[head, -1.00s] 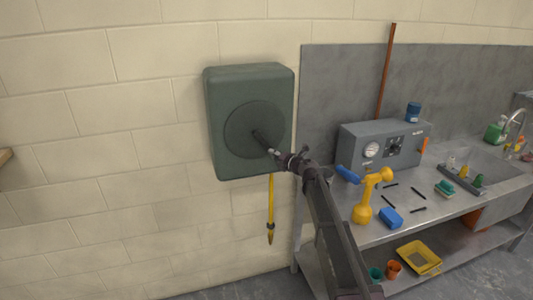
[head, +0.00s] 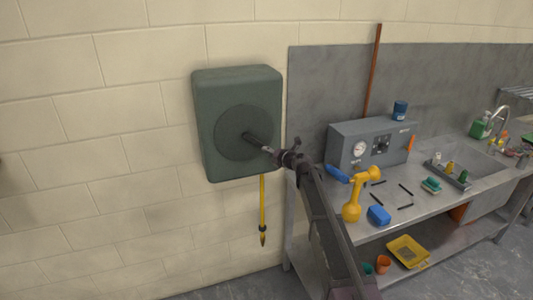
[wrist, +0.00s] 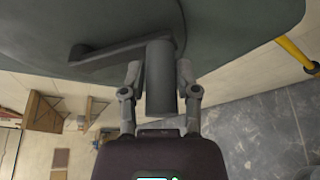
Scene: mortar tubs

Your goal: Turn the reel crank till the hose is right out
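The hose reel (head: 215,165) is a dark green box on the block wall with a round hub on its front. Its dark crank (head: 257,141) reaches from the hub down and to the right. In the wrist view the crank arm (wrist: 105,54) points left and the grey handle (wrist: 161,80) stands toward me. My gripper (head: 278,155) is at the handle, with a finger close against each side in the wrist view (wrist: 160,75). The yellow hose (head: 262,203) hangs straight from under the reel, its nozzle well above the floor. It also shows in the wrist view (wrist: 294,52).
A yellow tray (head: 408,250) is on the lower shelf. The wall left of the reel is clear.

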